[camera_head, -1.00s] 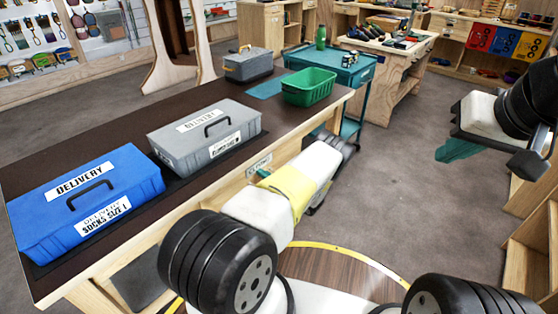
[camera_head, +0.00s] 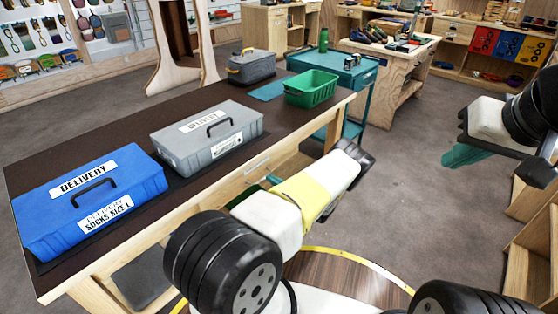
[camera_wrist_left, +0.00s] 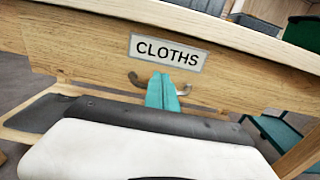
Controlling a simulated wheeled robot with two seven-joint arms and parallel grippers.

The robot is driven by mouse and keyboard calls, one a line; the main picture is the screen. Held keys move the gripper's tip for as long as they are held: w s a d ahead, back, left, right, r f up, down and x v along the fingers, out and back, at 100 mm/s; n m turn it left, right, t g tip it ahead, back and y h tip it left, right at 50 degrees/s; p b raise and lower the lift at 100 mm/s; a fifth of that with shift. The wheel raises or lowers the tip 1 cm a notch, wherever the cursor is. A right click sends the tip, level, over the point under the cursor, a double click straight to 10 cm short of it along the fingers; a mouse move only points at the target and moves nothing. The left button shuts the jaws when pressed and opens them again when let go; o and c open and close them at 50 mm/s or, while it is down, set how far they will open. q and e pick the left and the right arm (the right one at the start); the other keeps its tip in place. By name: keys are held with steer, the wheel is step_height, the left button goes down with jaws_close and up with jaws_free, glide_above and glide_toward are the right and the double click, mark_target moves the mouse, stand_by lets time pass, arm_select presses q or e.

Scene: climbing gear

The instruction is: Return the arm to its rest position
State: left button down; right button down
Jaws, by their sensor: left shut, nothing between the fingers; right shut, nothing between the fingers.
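My left arm reaches in along the front of the long table. Its gripper (camera_wrist_left: 161,91) shows in the left wrist view as teal fingers pressed together, with nothing between them. They lie in front of the metal handle (camera_wrist_left: 184,89) of a wooden drawer (camera_wrist_left: 90,50) labelled CLOTHS; I cannot tell whether they touch it. In the head view the left fingers are mostly hidden by my arm. My right gripper (camera_head: 464,154) is at the right of the head view, teal fingers shut and empty, above open floor.
On the table (camera_head: 80,165) stand a blue box (camera_head: 50,215), a grey box (camera_head: 185,150), a dark grey toolbox (camera_head: 250,70) and a green basket (camera_head: 312,92). A teal cart (camera_head: 350,75) stands behind. Wooden shelving (camera_head: 530,250) is at the right edge. Grey floor (camera_head: 400,185) lies open between.

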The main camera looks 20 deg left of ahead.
arm_select(q)
steer(key=v, duration=0.7)
steer(key=s+r+n+g+h, duration=0.4)
steer(key=r+n, duration=0.3)
steer(key=r, duration=0.6)
steer(key=s+r+n+g+h, duration=0.45)
steer(key=r+n, duration=0.25)
steer(key=r, duration=0.6)
steer(key=s+d+r+n+t+h, duration=0.4)
steer(key=s+d+r+h, duration=0.1)
steer(key=s+r, duration=0.5)
steer(key=s+d+r+n+t+h, duration=0.3)
steer(key=s+d+r+t+h, duration=0.1)
steer(key=s+r, duration=0.7)
steer(key=shift+s+d+r+n+h, duration=0.35)
steer(key=shift+s+d+n+h, duration=0.1)
steer(key=shift+d+h, duration=0.2)
